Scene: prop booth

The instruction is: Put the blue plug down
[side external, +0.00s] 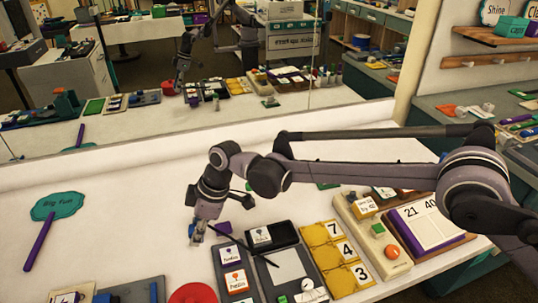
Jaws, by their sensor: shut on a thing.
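My gripper (197,236) points down just above the white tabletop, left of the dark trays. It is shut on a small blue piece, the blue plug (191,230), which shows at the left edge of the fingers. Most of the plug is hidden by the fingers, and I cannot tell whether it touches the table. A small purple block (222,228) lies just right of the fingertips.
A grey tray with picture cards (235,280), a black tray (270,236) and yellow number cards (335,229) stand to the right. A red disc (193,294) lies in front. Table between is clear. A mirror stands behind.

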